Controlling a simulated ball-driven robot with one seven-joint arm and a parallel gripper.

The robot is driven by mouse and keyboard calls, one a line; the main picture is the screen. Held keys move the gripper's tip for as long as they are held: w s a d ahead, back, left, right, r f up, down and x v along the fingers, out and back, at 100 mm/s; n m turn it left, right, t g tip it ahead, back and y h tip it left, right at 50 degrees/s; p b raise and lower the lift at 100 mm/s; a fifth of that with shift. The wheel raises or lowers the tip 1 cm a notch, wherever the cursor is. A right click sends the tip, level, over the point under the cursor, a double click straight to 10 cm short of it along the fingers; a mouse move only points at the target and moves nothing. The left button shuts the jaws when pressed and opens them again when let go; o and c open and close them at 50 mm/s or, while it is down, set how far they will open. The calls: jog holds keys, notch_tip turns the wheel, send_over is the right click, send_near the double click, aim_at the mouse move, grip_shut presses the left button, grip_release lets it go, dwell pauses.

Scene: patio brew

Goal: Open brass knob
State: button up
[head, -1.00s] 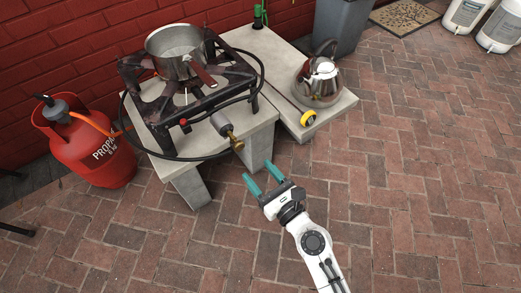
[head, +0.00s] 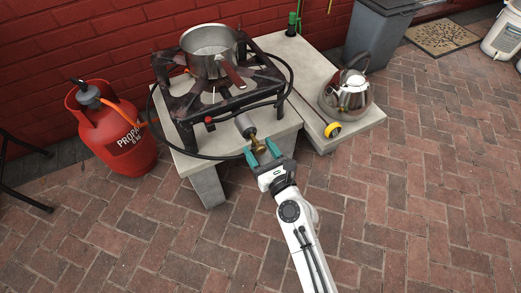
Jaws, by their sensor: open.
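The brass knob (head: 258,147) sits at the end of a grey cylinder (head: 244,125) on the front of the black burner (head: 213,97). In the head view my gripper (head: 262,154) is open, with its two teal fingers pointing at the knob. The fingertips are at the knob, one to its left and one to its right as seen from above. I cannot tell whether they touch it.
A metal pot (head: 209,52) stands on the burner. A red propane tank (head: 115,133) with an orange hose is at the left. The brick floor in front is clear.

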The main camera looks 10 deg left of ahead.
jog(key=shift+c, duration=0.2)
jog(key=c, duration=1)
